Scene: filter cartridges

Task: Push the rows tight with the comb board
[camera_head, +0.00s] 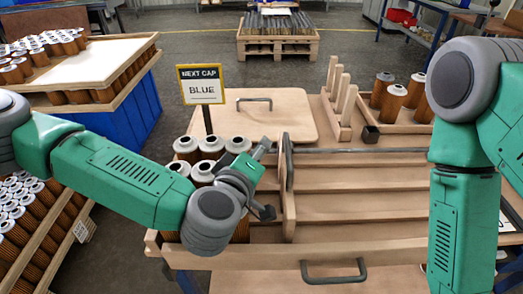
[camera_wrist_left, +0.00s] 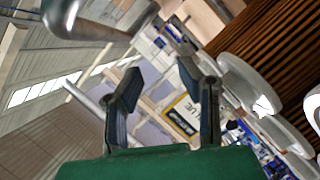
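The comb board (camera_head: 288,205) looks to be the upright wooden board across the slatted tray (camera_head: 360,205), with a dark grey bar handle (camera_head: 289,162) on it. Brown cartridges with white tops (camera_head: 210,145) stand packed in the tray to its left; some are hidden behind my left arm. My left gripper (camera_head: 267,180) is above these cartridges, just left of the comb board and apparently apart from its handle. In the left wrist view its two fingers (camera_wrist_left: 160,92) are spread with nothing between them, and cartridge tops (camera_wrist_left: 255,90) show close at right. My right gripper is out of view.
A sign (camera_head: 201,85) reading "NEXT CAP BLUE" stands behind the cartridges. A flat wooden board with a handle (camera_head: 255,125) lies behind the tray. Several cartridges (camera_head: 393,95) stand at back right. The tray's slatted lanes right of the comb board look empty.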

